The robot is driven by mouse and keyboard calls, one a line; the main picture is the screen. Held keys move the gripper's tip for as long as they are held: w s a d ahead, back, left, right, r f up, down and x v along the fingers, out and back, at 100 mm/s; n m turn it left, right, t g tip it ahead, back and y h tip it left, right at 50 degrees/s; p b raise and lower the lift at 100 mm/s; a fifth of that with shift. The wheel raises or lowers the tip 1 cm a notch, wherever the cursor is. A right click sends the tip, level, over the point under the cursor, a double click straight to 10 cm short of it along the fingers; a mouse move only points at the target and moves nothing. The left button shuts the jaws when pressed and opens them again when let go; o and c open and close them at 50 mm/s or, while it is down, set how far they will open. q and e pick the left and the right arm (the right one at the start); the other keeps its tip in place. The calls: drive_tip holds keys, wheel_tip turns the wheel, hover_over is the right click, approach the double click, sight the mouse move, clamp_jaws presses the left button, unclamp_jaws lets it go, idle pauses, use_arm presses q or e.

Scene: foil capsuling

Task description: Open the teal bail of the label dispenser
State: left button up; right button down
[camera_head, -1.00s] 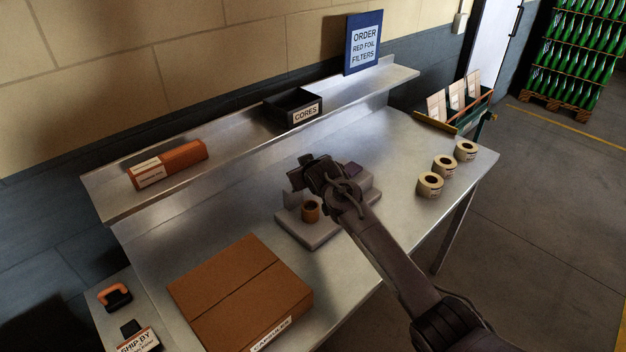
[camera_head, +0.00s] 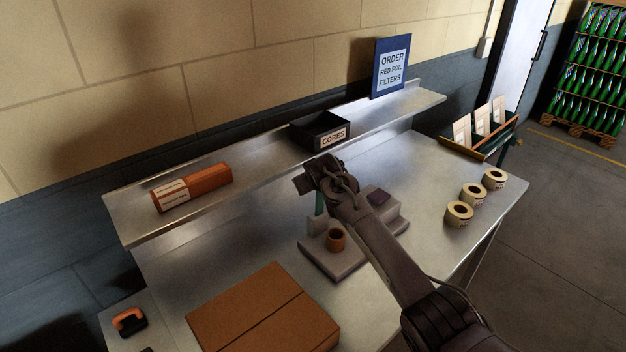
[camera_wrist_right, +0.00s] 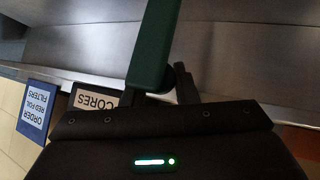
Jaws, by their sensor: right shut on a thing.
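The label dispenser (camera_head: 322,262) is a grey stepped base on the metal bench, with a brown core (camera_head: 336,241) at its front. Its teal bail (camera_head: 319,203) shows as a narrow upright strip under my right gripper (camera_head: 316,180). In the right wrist view the bail (camera_wrist_right: 155,45) is a dark green-teal bar that runs up from between the fingers. My right gripper is shut on the bail, above the base and to the left of the core. The gripper hides the bail's upper end in the head view. My left gripper is not in view.
A cardboard box (camera_head: 262,312) lies in front of the dispenser. Several label rolls, one here (camera_head: 460,213), stand to the right. The shelf behind holds a black cores bin (camera_head: 312,130), a brown carton (camera_head: 206,181) and a blue sign (camera_head: 391,68).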

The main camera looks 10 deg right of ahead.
drive_tip(key=shift+s+a+f, duration=0.15)
drive_tip(key=shift+a+f, duration=0.1)
drive_tip(key=shift+f, duration=0.25)
drive_tip(key=c, duration=1.4)
unclamp_jaws()
drive_tip(key=shift+c, duration=0.2)
drive_tip(key=shift+o, duration=1.3)
drive_tip(key=shift+a+f, duration=0.1)
drive_tip(key=shift+w, duration=0.25)
drive_tip(key=shift+r, duration=0.25)
drive_tip(key=shift+b+v, duration=0.85)
drive_tip(key=shift+v, duration=2.95)
drive_tip(key=shift+f, duration=0.1)
